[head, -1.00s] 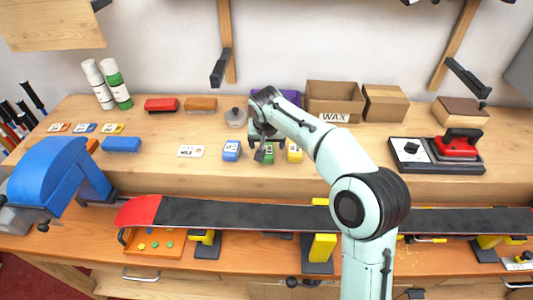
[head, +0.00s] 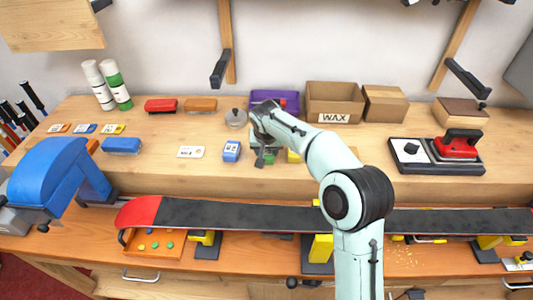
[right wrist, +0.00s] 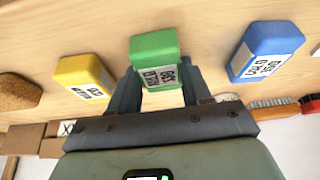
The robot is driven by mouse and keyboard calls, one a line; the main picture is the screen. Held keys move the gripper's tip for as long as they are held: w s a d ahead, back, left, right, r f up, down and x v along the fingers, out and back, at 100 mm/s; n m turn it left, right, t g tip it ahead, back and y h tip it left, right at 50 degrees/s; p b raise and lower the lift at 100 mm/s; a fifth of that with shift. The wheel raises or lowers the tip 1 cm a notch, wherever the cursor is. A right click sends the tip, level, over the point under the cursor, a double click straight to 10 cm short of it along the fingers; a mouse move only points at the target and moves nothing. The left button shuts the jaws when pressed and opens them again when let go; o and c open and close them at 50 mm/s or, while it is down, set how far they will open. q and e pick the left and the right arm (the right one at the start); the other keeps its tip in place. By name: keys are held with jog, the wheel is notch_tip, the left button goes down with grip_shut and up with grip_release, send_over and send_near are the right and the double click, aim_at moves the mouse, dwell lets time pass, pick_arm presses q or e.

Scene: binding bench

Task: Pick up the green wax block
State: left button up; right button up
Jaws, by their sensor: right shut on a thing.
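The green wax block (right wrist: 154,46) has a white printed label and sits between the two fingers of my right gripper (right wrist: 155,88) in the right wrist view. The fingers are shut on it. In the head view my right gripper (head: 264,156) is over the bench's raised shelf, and only a small part of the green block (head: 269,159) shows beneath it. I cannot tell whether the block is clear of the wood. A blue wax block (head: 231,151) stands to its left and a yellow one (head: 293,156) to its right, partly hidden by my arm. My left gripper is not in view.
A purple box (head: 283,99) and an open cardboard WAX box (head: 334,101) stand behind. A grey round-lidded item (head: 236,118) and a white label card (head: 191,152) lie to the left.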

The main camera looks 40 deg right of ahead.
notch_tip(320, 180, up, 11)
jog(key=p, duration=0.3)
notch_tip(320, 180, up, 9)
jog(key=p, duration=0.3)
send_over(266, 151)
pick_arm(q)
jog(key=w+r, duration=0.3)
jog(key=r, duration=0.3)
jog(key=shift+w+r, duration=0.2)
pick_arm(e)
jog(key=shift+s, duration=0.1)
jog(key=shift+o, duration=1.2)
jog(key=shift+c, duration=0.4)
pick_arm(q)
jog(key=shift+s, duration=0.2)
pick_arm(e)
jog(key=shift+s, duration=0.1)
